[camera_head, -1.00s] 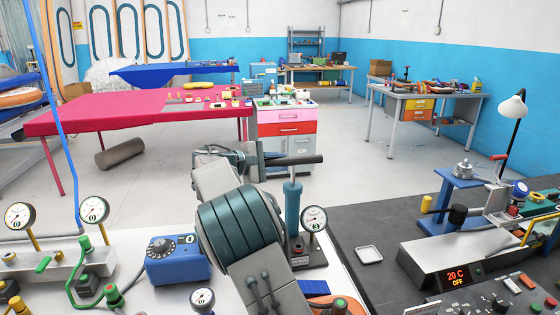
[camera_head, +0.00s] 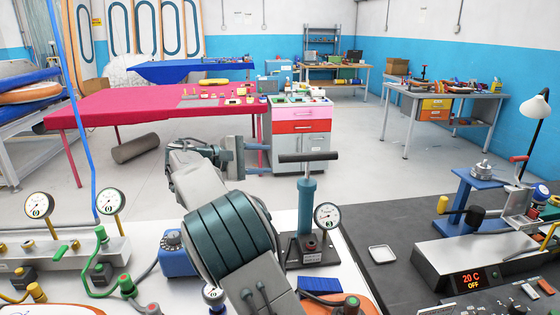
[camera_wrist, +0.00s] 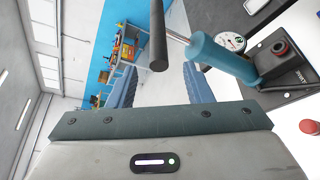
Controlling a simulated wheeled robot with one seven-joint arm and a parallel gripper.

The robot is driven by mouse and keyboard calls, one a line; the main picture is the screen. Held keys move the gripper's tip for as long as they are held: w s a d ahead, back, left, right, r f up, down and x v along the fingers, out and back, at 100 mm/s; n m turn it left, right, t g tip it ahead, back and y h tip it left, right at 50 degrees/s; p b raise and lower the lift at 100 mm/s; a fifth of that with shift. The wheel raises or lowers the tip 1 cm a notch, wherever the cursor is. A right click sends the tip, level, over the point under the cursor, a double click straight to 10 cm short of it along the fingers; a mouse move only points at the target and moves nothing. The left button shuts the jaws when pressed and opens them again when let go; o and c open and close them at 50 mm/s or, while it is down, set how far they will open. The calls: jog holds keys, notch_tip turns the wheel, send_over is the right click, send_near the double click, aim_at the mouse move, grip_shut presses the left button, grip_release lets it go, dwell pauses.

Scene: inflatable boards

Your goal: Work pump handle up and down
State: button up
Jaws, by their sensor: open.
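The hand pump stands upright on the white table, with a teal cylinder (camera_head: 307,200), a dark base and a dark T-shaped handle (camera_head: 308,157). A short length of rod shows between handle and cylinder. My gripper (camera_head: 258,157) is open and empty, at about handle height just left of the handle's left end in the head view. In the wrist view, the handle (camera_wrist: 158,38) points down the picture between the lines of my two blue fingers (camera_wrist: 163,85). I see no finger touching it.
A round gauge (camera_head: 328,215) sits by the pump base. A blue box (camera_head: 178,255), gauges and green-handled valves (camera_head: 101,234) crowd the table's left. A dark bench with a heater display (camera_head: 469,280) is at right. Open floor lies beyond the pump.

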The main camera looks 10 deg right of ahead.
jog(key=v, duration=0.4)
jog(key=m+g+h+p, duration=0.3)
jog(key=g+p, duration=0.2)
jog(key=p, duration=0.6)
send_near(290, 158)
jog(key=d, duration=0.3)
jog(key=d+p, duration=0.1)
jog(key=d, duration=0.2)
jog(key=w+d+p, duration=0.1)
jog(key=d, duration=0.1)
jog(key=shift+d+f, duration=0.35)
jog(key=shift+d, duration=0.05)
jog(key=shift+d+f, duration=0.1)
jog(key=shift+d, duration=0.6)
